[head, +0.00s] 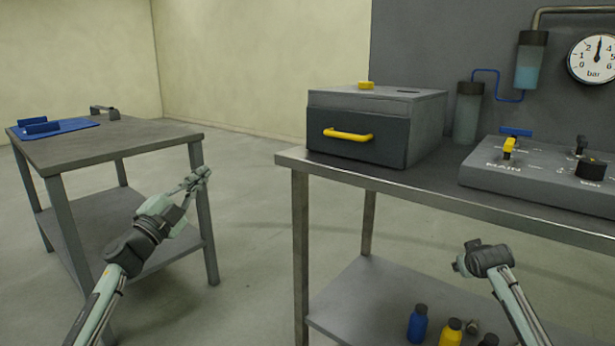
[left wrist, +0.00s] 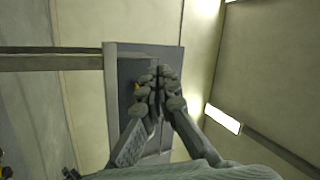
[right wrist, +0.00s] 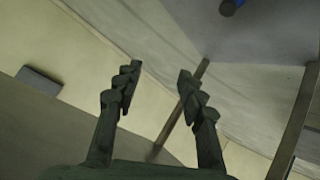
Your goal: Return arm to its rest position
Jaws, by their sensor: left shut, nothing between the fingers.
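My left arm (head: 130,245) reaches up from the lower left in the head view. Its gripper (head: 203,173) is in the air between the side table and the workbench. In the left wrist view the left fingers (left wrist: 158,75) are together with nothing between them. My right arm (head: 505,285) shows at the lower right, in front of the workbench. In the head view its fingers cannot be made out. In the right wrist view the right gripper (right wrist: 154,88) has its fingers wide apart and empty.
The workbench (head: 440,190) carries a grey box (head: 430,110) with a yellow-handled drawer front, and a control panel (head: 535,178). Bottles (head: 418,322) stand on its lower shelf. The side table (head: 120,145) holds a blue mat (head: 75,125). Open floor (head: 250,250) lies between the tables.

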